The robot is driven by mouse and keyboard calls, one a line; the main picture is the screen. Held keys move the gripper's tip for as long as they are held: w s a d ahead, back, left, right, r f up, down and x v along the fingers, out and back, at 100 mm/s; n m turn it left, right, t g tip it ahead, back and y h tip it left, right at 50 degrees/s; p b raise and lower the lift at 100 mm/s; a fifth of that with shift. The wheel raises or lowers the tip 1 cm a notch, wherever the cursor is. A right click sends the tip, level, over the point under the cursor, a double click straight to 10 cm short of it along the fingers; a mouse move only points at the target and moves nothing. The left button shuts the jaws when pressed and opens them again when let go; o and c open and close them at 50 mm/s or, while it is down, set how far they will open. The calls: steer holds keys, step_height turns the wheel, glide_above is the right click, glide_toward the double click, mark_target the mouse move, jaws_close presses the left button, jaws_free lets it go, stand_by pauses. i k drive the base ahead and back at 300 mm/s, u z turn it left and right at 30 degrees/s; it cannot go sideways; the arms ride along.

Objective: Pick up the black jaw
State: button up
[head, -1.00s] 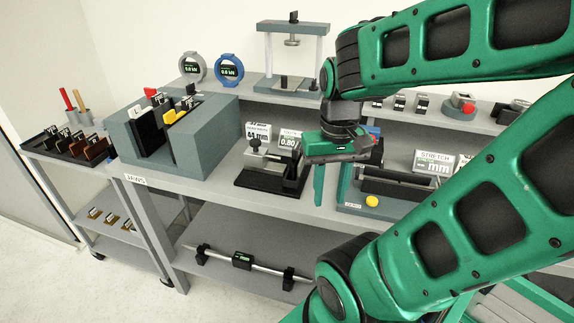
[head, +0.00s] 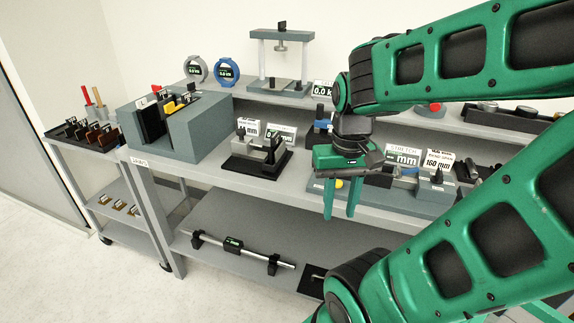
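A grey block holder (head: 200,140) labelled JAWS stands at the left end of the bench. A black slab-shaped jaw (head: 150,120) stands upright in its left slot. A yellow-topped piece (head: 169,107) and further dark pieces stand beside it, partly hidden by the holder's walls. A dark tray on the cart at left also holds small black pieces (head: 72,129) and brown pieces (head: 104,133). My gripper (head: 340,214) points down, well right of the holder, in front of the bench. Its two green fingers are apart with nothing visible between them.
A black fixture with a clamp (head: 257,158) stands on the bench between the holder and my gripper. Another grey fixture (head: 432,195) is right of my gripper. A press frame (head: 282,60) and two ring gauges (head: 227,72) stand on the back shelf.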

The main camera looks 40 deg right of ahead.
mark_target(275, 141)
steer(key=z, duration=0.05)
steer(key=k, duration=1)
steer(key=z, duration=0.4)
steer(key=i, duration=1)
